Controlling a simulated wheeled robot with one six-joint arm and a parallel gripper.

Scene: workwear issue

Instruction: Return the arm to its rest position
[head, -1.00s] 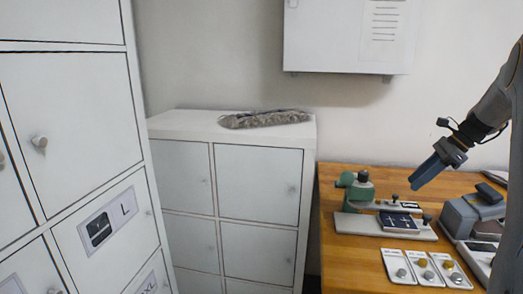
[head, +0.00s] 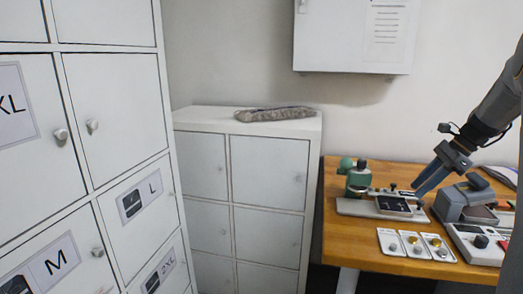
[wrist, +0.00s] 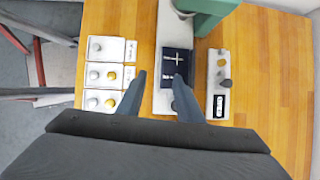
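My gripper (head: 423,187) is raised over the wooden workbench at the right of the head view, with its blue-grey fingers pointing down and left. In the wrist view the two fingers of my gripper (wrist: 160,92) stand apart with nothing held between them. Below them lies the green-and-grey bench press (head: 357,177), with a dark patch (wrist: 177,68) on its plate. The fingers appear clear of everything on the bench.
The workbench (head: 350,232) carries small cards with knobs (head: 413,243) and a grey machine (head: 470,203). White lockers (head: 110,115) stand at left, and a low cabinet (head: 270,170) holds a grey folded item (head: 275,114). A wall box (head: 345,40) hangs above.

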